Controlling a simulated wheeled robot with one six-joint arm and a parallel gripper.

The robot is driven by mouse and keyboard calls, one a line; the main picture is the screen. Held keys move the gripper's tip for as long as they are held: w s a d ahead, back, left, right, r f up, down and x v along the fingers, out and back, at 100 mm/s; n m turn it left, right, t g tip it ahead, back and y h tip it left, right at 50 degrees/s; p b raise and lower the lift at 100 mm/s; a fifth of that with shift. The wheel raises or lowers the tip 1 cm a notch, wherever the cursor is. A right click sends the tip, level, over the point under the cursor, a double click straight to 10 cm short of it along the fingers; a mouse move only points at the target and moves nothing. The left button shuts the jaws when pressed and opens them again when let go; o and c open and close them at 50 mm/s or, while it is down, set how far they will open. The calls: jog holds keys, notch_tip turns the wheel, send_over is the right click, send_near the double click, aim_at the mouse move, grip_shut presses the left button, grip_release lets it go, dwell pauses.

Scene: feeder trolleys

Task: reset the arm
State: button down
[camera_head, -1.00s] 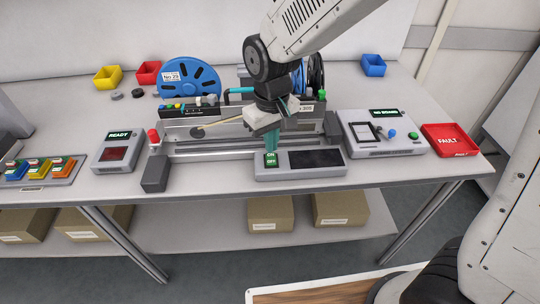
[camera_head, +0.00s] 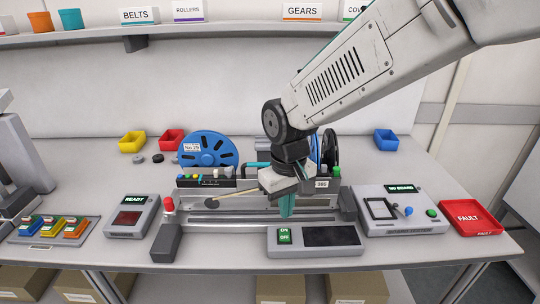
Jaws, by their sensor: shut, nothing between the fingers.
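My arm reaches in from the upper right, and my gripper (camera_head: 287,207) points down over the middle of the bench. Its teal fingers are shut with nothing between them. The fingertips are just above and behind the green ON/OFF switch (camera_head: 284,236) on the front control box (camera_head: 262,245); whether they touch anything cannot be told. Behind the gripper is the feeder machine (camera_head: 235,202) with a blue reel (camera_head: 207,150). My gripper and wrist hide part of the machine.
A READY box (camera_head: 130,215) stands to the left and a NO BOARD box (camera_head: 402,222) to the right. A red FAULT tray (camera_head: 471,217) is at the bench's right end. A shelf (camera_head: 200,32) with labelled bins runs along the back wall. Cardboard boxes (camera_head: 355,288) lie below.

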jog(key=s+d+r+m, duration=0.2)
jog(key=s+d+r, duration=0.3)
jog(key=s+d, duration=0.4)
jog(key=s+d+r+m+t, duration=0.1)
jog(key=s+d+r+m, duration=0.2)
jog(key=s+d, duration=0.7)
jog(key=shift+s+d+r+m, duration=0.25)
jog(key=shift+d+r, duration=0.55)
jog(key=shift+r, duration=0.4)
